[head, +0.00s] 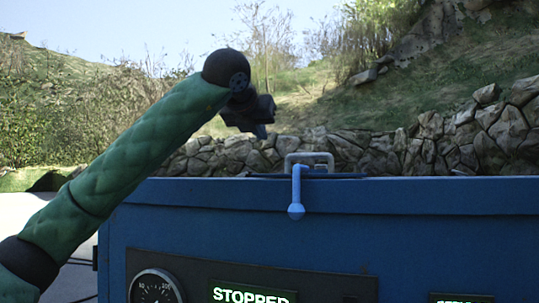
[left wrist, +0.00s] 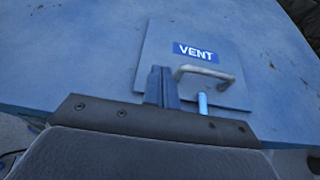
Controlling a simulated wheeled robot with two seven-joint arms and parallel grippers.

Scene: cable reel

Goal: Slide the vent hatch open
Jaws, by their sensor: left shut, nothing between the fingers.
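The vent hatch (left wrist: 158,50) is a flat blue-grey plate with a VENT label (left wrist: 195,53), lying on top of the blue cabinet. In the head view it shows only as a thin edge (head: 345,176). Its grey handle (left wrist: 232,79) also stands up in the head view (head: 310,155). My left gripper (head: 261,131) is shut and empty, pointing down above the cabinet top, left of the handle. In the left wrist view its fingers (left wrist: 162,72) appear left of the handle, overlapping the hatch; contact cannot be told. My right gripper is out of view.
A light-blue lever (head: 297,188) with a rounded end hangs at the cabinet's upper front edge, near the handle. The blue cabinet (head: 420,235) carries a gauge (head: 155,289) and a STOPPED display (head: 252,296). A stone wall (head: 390,150) stands behind. The air above the cabinet's right side is clear.

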